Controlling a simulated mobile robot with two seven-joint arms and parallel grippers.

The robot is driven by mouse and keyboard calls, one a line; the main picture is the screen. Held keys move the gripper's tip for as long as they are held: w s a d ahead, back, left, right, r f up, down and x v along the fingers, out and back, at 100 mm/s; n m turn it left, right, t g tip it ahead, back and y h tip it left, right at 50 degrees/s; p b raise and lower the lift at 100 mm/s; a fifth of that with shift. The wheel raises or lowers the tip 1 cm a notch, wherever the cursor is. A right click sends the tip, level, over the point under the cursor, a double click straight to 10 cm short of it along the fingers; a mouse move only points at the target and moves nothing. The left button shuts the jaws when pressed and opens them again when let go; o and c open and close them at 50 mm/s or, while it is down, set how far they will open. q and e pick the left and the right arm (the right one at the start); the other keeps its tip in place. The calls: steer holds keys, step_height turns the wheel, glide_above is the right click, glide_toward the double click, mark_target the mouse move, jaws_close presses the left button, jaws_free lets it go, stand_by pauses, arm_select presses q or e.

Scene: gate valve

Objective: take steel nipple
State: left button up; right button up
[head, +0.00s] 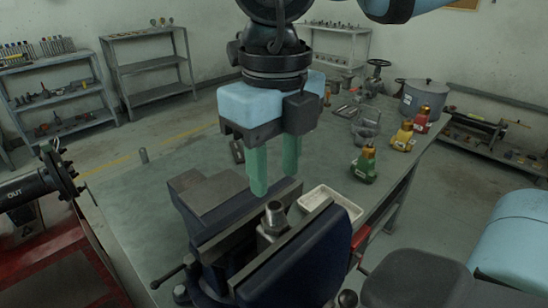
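My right gripper (274,182) hangs from above with two green fingers pointing down. A gap shows between the fingers and nothing is in it. A short grey steel piece with a round neck (274,214) stands upright between the jaws of the dark blue bench vise (318,250). The fingertips are above and behind it in the picture, apart from it. I cannot tell for certain which of these two is the steel nipple. My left gripper is out of view.
A white tray (345,204) lies behind the vise. A red stand (72,262) with a pipe is at the left. The left tabletop is mostly clear.

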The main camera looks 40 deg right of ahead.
mark_target(275, 205)
step_height(275, 205, down, 2)
steer(key=shift+f+b, duration=0.15)
steer(key=shift+b, duration=0.25)
steer(key=shift+f+b, duration=0.35)
steer(key=shift+f, duration=0.35)
step_height(275, 205, down, 2)
steer(key=shift+f+b, duration=0.1)
steer(key=shift+b, duration=0.9)
steer(key=shift+f+b, duration=0.25)
steer(key=shift+b, duration=0.05)
